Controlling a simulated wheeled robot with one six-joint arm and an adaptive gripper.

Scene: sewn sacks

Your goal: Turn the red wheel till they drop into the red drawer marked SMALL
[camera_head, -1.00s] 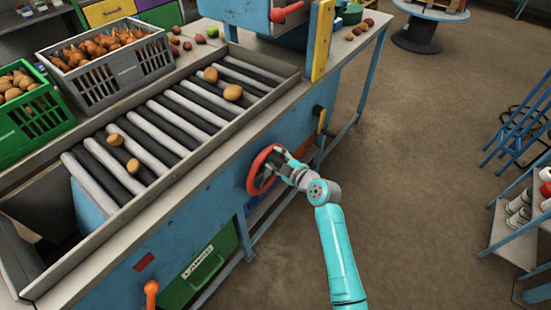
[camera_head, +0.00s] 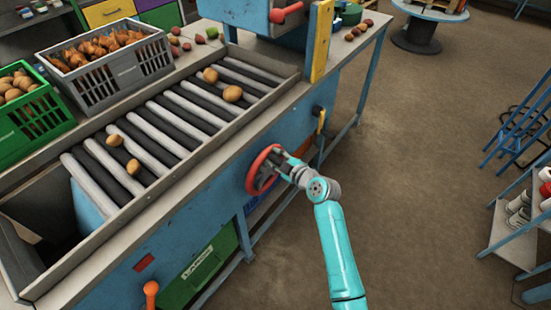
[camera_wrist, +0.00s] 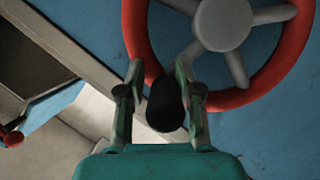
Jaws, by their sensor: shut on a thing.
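The red wheel (camera_head: 252,172) stands on the blue side of the sorting machine. In the wrist view its red rim (camera_wrist: 290,68) and grey hub (camera_wrist: 222,22) fill the upper right. My gripper (camera_head: 279,156) is at the wheel's upper right side. In the wrist view my gripper (camera_wrist: 159,82) is shut on the wheel's dark knob (camera_wrist: 165,105), which sits between its two fingers. Several potatoes (camera_head: 232,94) lie on the striped rollers (camera_head: 180,115), in two pairs. I cannot make out a red drawer marked SMALL.
A green drawer marked LARGE (camera_head: 215,258) is low on the machine, beside an orange-knobbed lever (camera_head: 151,288). Grey (camera_head: 125,75) and green (camera_head: 40,130) crates stand behind the rollers. Blue shelving (camera_head: 520,235) is at right. The floor between is clear.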

